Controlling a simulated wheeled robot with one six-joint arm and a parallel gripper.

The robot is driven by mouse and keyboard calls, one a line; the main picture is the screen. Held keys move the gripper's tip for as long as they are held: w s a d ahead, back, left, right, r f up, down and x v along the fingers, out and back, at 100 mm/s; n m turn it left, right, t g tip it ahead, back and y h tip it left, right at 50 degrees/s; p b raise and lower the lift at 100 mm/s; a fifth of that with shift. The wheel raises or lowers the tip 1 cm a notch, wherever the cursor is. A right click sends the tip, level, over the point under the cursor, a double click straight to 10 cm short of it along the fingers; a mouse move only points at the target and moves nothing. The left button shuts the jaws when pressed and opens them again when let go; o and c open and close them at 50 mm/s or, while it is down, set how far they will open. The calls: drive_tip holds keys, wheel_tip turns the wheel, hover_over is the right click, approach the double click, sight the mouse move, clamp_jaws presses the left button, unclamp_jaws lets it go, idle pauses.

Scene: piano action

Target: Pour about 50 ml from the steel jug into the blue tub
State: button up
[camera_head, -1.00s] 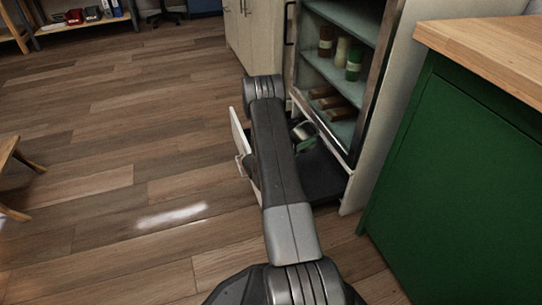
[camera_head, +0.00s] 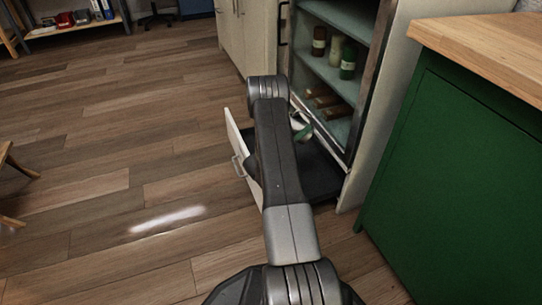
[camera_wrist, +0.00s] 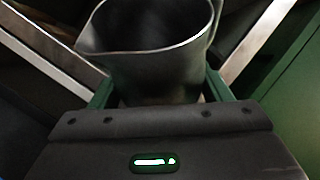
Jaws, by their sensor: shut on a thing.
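The steel jug (camera_wrist: 150,55) fills the upper middle of the wrist view, with its rim and spout, pointing left, showing. My gripper (camera_wrist: 160,90) is shut on the jug, with a green finger at each side of its body. The jug's contents cannot be made out. In the head view my arm hides most of the gripper; only a small green and pale part shows beside it, above the open drawer (camera_head: 322,180). I see no blue tub in either view.
An open cabinet (camera_head: 345,50) with shelves holds several jars (camera_head: 347,64) and brown items. The drawer's pale front (camera_head: 239,150) sticks out to the left. A green counter (camera_head: 455,165) with a wooden top stands at right. The wooden floor at left is largely clear.

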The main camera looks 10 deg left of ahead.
sight(305, 123)
drive_tip(key=shift+r+n+t, duration=0.4)
drive_tip(key=shift+r+n, duration=0.15)
drive_tip(key=shift+n, duration=0.05)
drive_tip(key=shift+r+n+t, duration=0.3)
drive_tip(key=shift+n, duration=0.1)
drive_tip(key=shift+d+r+n, duration=0.1)
drive_tip(key=shift+d+n, duration=0.1)
drive_tip(key=shift+n, duration=0.1)
idle(0.7)
drive_tip(key=shift+a+r+t, duration=0.2)
drive_tip(key=shift+r+t, duration=0.1)
drive_tip(key=shift+t, duration=0.1)
drive_tip(key=shift+s+d+r+n+t+p, duration=0.1)
drive_tip(key=shift+d+r+n+t+p, duration=0.2)
drive_tip(key=shift+n, duration=0.2)
idle(0.4)
